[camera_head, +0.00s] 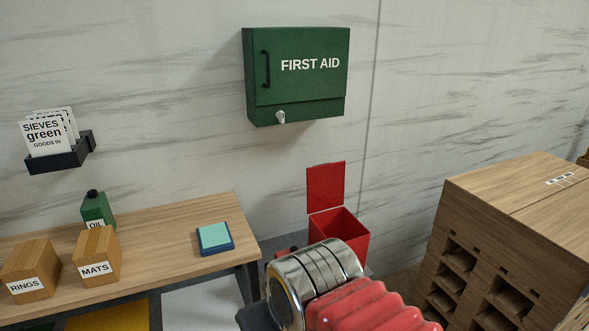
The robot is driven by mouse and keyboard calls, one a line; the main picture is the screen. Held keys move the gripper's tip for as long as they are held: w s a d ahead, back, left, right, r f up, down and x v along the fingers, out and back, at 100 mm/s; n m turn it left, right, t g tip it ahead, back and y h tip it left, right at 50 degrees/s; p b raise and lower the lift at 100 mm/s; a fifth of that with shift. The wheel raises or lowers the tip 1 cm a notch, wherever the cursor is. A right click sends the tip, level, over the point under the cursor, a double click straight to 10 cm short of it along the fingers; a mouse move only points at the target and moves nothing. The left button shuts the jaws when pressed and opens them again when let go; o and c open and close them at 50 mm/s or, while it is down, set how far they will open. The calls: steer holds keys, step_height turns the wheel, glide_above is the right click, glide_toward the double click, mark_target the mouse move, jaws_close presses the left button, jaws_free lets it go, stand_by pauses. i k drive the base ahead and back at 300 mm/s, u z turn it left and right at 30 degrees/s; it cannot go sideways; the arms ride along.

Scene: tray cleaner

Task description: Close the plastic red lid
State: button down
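The red plastic lid (326,187) stands upright and open at the back of a red bin (352,238). The bin's open top shows a dark red inside. The bin stands beyond the right end of the wooden bench. My arm, with a metal ring and a red ribbed sleeve, reaches up from the bottom of the picture in front of the bin and hides its lower part. My gripper's fingertips do not show, so its opening cannot be seen.
A wooden bench (170,254) at left holds two boxes, a green oil bottle (96,208) and a blue-green pad (215,237). A wooden cabinet (470,210) stands at right. A green first aid box (297,76) hangs on the wall above the bin.

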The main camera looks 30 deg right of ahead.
mark_target(325, 183)
steer(key=z, duration=0.05)
steer(key=i, duration=0.95)
steer(key=u, duration=0.05)
